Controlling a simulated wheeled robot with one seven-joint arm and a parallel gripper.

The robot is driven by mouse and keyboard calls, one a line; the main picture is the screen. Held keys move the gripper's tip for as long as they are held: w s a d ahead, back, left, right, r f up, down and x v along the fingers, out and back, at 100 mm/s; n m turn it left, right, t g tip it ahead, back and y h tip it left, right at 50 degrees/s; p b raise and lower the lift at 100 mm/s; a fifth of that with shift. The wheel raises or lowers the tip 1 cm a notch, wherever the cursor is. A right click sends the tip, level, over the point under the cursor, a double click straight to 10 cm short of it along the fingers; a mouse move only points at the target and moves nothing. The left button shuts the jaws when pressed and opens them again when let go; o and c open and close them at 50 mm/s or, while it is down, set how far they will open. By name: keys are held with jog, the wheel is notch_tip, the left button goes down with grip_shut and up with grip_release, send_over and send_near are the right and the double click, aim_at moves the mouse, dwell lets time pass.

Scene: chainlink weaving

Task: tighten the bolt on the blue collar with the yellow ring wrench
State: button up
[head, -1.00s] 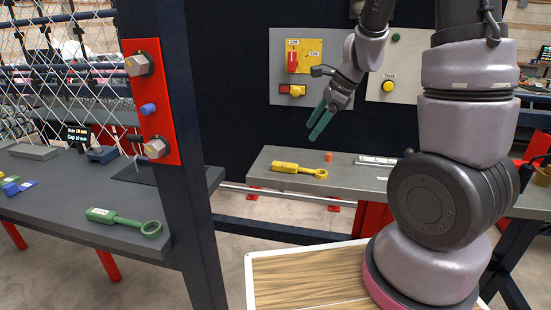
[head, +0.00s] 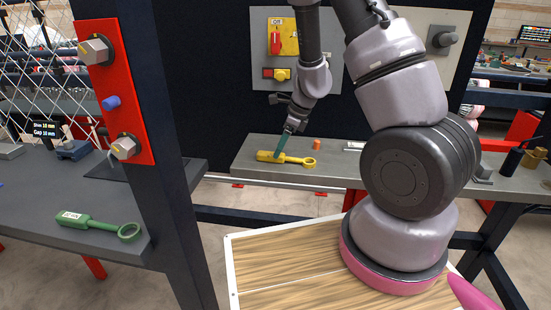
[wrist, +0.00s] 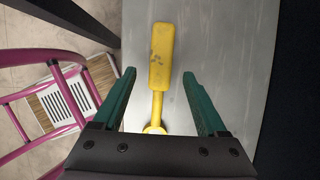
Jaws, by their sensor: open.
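The yellow ring wrench (head: 297,159) lies on the grey back shelf, its ring to the right in the head view. My gripper (head: 280,146) is open and reaches down at the wrench's handle. In the wrist view, the wrench's yellow handle (wrist: 161,55) lies between and beyond the two green fingers of my gripper (wrist: 158,73), with space on both sides. Its ring end is partly hidden by the gripper body. A short blue cylindrical piece (head: 111,103) sits on the red plate (head: 135,90), between two grey hex bolts (head: 96,50) (head: 124,147); I cannot make out a bolt on it.
A green ring wrench (head: 100,224) lies on the left bench (head: 40,215). A small orange piece (head: 316,145) stands on the shelf behind the yellow wrench. A dark post (head: 170,200) stands between bench and shelf. A control panel (head: 262,45) is behind my arm.

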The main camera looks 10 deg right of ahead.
jog(key=shift+x, duration=1.5)
grip_shut()
jog(key=shift+r, duration=0.15)
